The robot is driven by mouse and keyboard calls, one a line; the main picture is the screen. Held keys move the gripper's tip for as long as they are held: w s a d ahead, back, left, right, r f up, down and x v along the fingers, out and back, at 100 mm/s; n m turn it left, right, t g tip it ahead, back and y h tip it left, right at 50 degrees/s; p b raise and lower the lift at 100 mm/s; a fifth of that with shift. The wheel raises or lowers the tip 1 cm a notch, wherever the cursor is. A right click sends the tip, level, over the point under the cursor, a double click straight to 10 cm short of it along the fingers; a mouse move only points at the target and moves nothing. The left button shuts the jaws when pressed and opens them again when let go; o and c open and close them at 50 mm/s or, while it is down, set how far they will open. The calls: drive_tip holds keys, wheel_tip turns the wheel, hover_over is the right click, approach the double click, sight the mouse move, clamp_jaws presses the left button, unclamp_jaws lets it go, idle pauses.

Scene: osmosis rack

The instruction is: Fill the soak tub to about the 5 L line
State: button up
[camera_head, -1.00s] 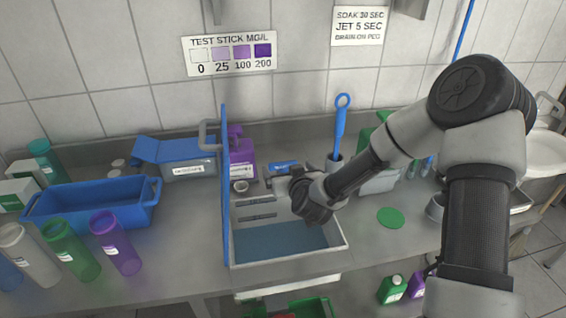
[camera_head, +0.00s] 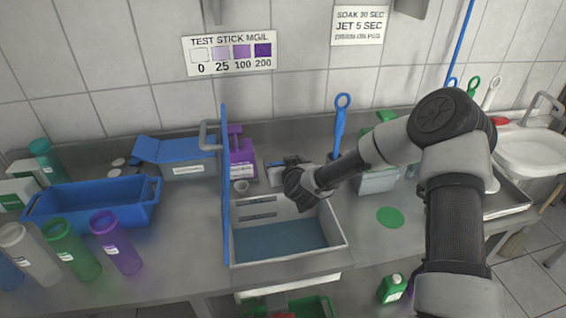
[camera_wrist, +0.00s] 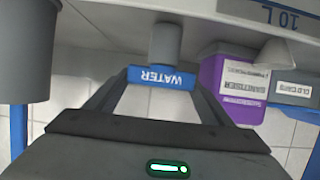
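The soak tub (camera_head: 338,240) is a pale box on the counter with blue-grey water low inside it. Its wall shows at the top of the wrist view with an upside-down "10 L" mark (camera_wrist: 279,15); no 5 L line is readable. My gripper (camera_head: 290,172) is at the tub's back edge, by the tap. In the wrist view, the blue "WATER" tag (camera_wrist: 161,77) on a grey stub is just ahead, between the tips of my gripper's (camera_wrist: 162,88) spread fingers. I cannot tell whether they touch it. Any running stream is hidden.
A blue upright panel (camera_head: 226,190) borders the tub's left side. A purple bottle (camera_head: 241,160) stands behind, left of my gripper. A blue brush (camera_head: 341,120) stands at the back right. A green disc (camera_head: 390,217) lies right of the tub.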

drive_tip(key=shift+c, duration=1.1)
drive_tip(key=shift+a+f+m+h+b, duration=0.1)
drive_tip(key=shift+a+m+h+b, duration=0.15)
drive_tip(key=shift+h+b, duration=0.25)
drive_tip(key=shift+m+h, duration=0.3)
drive_tip(key=shift+m, duration=0.15)
drive_tip(key=m+h, duration=0.2)
drive_tip(key=h, duration=0.1)
drive_tip(key=shift+t+b, duration=0.3)
drive_tip(key=shift+d+m+h, duration=0.2)
drive_tip(key=shift+m+h, duration=0.3)
drive_tip(key=shift+m, duration=0.2)
drive_tip(key=o, duration=1)
drive_tip(key=shift+o, duration=0.2)
